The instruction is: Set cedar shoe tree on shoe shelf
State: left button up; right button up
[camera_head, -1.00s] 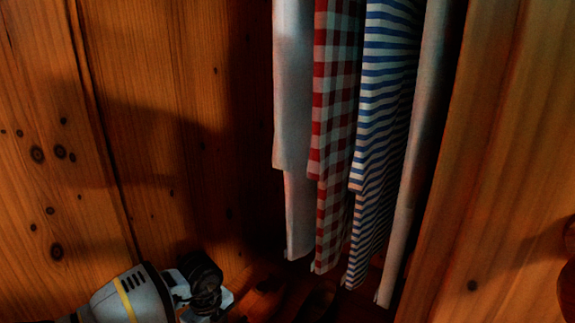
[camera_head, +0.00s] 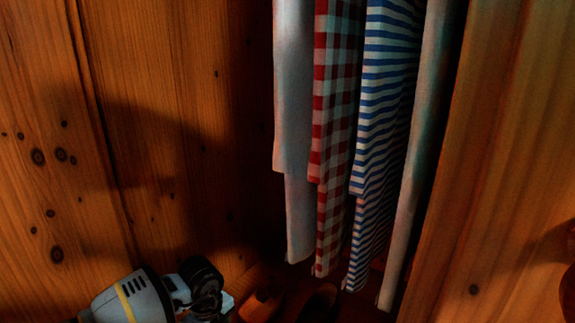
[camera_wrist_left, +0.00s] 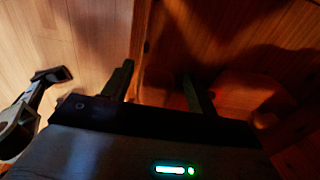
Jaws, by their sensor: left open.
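My left gripper (camera_wrist_left: 157,70) is open in the left wrist view, with its two dark fingers apart and nothing clear between them. In the head view, my left wrist is at the bottom left and the fingertips are hidden. Just right of it, an orange-brown object (camera_head: 262,303) lies low in shadow, cut by the bottom edge. It may be the cedar shoe tree or a shoe; I cannot tell. A darker shape (camera_head: 320,302) is beside it, perhaps a shoe. The shoe shelf cannot be made out clearly in the dark. My right gripper is out of view.
Hanging clothes, including a red checked one (camera_head: 333,150) and a blue striped one (camera_head: 385,130), fill the middle of the wardrobe. A wooden panel (camera_head: 500,160) closes the right side. A plank wall (camera_head: 60,200) is on the left. A dark reddish rounded object (camera_head: 568,295) is at the right edge.

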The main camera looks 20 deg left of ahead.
pick_arm(q)
notch_tip(320, 180, up, 13)
jog(key=p, duration=0.4)
jog(key=shift+s+a+f+p, duration=0.15)
jog(key=shift+s+f+p, duration=0.05)
jog(key=shift+s+p, duration=0.2)
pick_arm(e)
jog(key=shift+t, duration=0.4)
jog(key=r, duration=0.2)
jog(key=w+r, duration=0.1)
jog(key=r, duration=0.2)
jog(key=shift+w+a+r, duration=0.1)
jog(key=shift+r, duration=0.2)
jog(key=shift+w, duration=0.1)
